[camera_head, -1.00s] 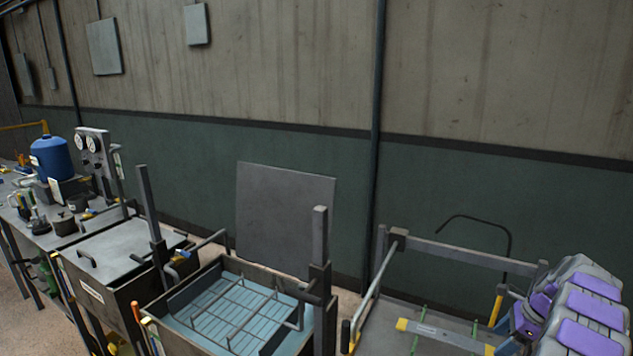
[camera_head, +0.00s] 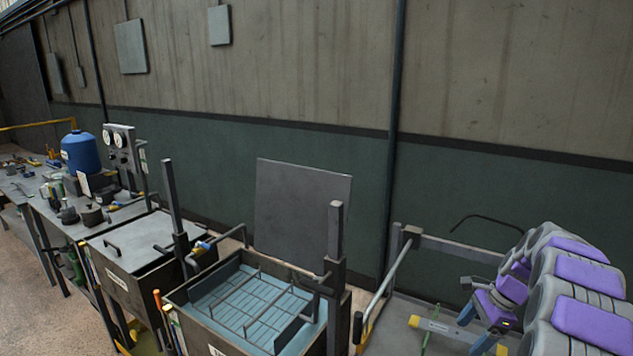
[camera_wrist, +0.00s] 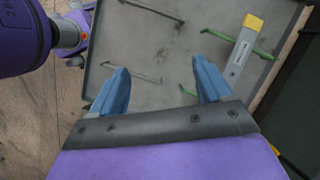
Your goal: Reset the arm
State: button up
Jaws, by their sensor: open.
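My gripper (camera_head: 476,328) shows at the lower right of the head view, at the end of my grey and purple arm. In the wrist view its two blue fingers (camera_wrist: 160,68) stand wide apart with nothing between them. They are over a flat grey surface (camera_wrist: 135,45). I cannot tell the exact height above it.
A grey bar with a yellow end (camera_wrist: 243,50) and green rods (camera_wrist: 185,90) lie near the fingers. Left of my arm stand an open tank with a wire rack (camera_head: 250,310), a lidded tank (camera_head: 135,240) and a bench with a blue container (camera_head: 80,152).

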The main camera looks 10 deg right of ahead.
jog(key=s+a+r+n+g, duration=0.1)
jog(key=s+a+r+n, duration=0.2)
jog(key=a, duration=0.5)
jog(key=s+a+r+n+h, duration=0.1)
jog(key=s+a+r+n, duration=0.1)
jog(key=s+a+n, duration=0.35)
jog(key=s+a+r+n+g, duration=0.1)
jog(key=s+a+r, duration=0.1)
jog(key=a, duration=0.7)
jog(key=s+a+f+n+h, duration=0.1)
jog(key=s+a+n, duration=0.2)
jog(key=s, duration=0.4)
jog(key=s+a+n+h, duration=0.1)
jog(key=s+a+n, duration=0.2)
jog(key=s, duration=0.5)
jog(key=s+a+f+n+g, duration=0.1)
jog(key=s+a+n, duration=0.2)
jog(key=s, duration=0.5)
jog(key=shift+f+n+h, duration=0.35)
jog(key=shift+n+h, duration=0.05)
jog(key=shift+n, duration=0.45)
